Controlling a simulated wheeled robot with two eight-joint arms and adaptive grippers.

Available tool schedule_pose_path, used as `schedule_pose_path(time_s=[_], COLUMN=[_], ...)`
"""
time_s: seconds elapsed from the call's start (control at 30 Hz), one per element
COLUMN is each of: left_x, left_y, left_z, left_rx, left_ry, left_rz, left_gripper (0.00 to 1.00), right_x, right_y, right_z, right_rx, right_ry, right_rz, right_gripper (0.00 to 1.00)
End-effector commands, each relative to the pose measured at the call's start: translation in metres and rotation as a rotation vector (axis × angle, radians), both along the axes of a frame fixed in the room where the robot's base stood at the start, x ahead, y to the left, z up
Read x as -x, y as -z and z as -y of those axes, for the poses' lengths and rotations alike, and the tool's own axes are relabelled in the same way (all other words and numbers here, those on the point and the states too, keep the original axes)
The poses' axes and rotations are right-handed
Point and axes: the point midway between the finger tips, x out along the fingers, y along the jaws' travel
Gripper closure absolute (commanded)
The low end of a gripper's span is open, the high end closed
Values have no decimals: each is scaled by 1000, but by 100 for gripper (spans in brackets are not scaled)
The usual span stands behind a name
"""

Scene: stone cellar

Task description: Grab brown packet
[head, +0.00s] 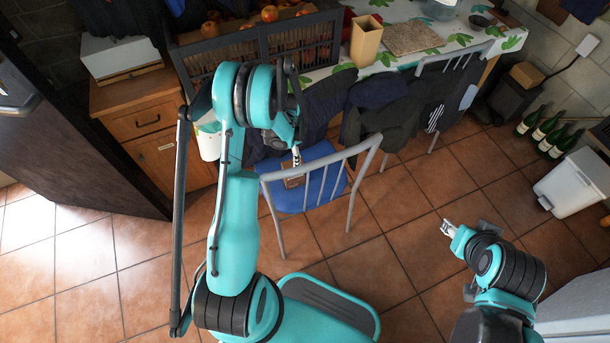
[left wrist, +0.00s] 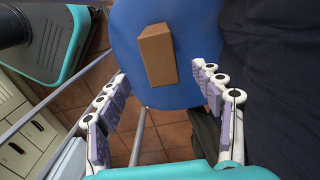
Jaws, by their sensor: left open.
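The brown packet (left wrist: 157,55) lies on the blue chair seat (left wrist: 125,35) in the left wrist view. In the head view the packet (head: 293,182) is partly hidden behind the chair's metal backrest. My left gripper (left wrist: 160,92) is open and empty, its fingers spread on either side below the packet in the picture, with no contact visible. In the head view the left gripper (head: 297,157) hangs over the seat, largely hidden by its own arm. My right gripper (head: 448,229) is over the tiled floor at the right, away from the chair; its finger opening is too small to judge.
Dark clothing (head: 375,100) hangs beside the seat along the table (head: 480,42). The chair's grey backrest (head: 325,170) rises on the near side. A wooden cabinet (head: 150,125) stands left. Bottles (head: 540,130) and a white bin (head: 575,183) stand right. The floor between is clear.

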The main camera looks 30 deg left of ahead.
Motion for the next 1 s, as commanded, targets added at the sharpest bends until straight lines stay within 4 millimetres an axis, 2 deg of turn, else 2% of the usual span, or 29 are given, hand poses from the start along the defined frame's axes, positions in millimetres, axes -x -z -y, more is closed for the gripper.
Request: schedule_pose_path(time_s=[0.37,0.6,0.83,0.87,1.0], left_x=[0,-1,-1,-1,-1], left_y=[41,77,77,77,77], left_z=[0,1,1,1,1], left_rx=[0,0,0,0,0], left_ry=[1,1,1,1,0], left_rz=[-1,-1,-1,-1,-1], left_gripper=[33,33,33,35,72], right_x=[0,0,0,0,0], right_y=[20,40,39,39,39], right_z=[0,0,0,0,0], right_rx=[0,0,0,0,0], right_ry=[0,0,0,0,0], right_rz=[0,0,0,0,0], right_gripper=[60,60,60,60,60])
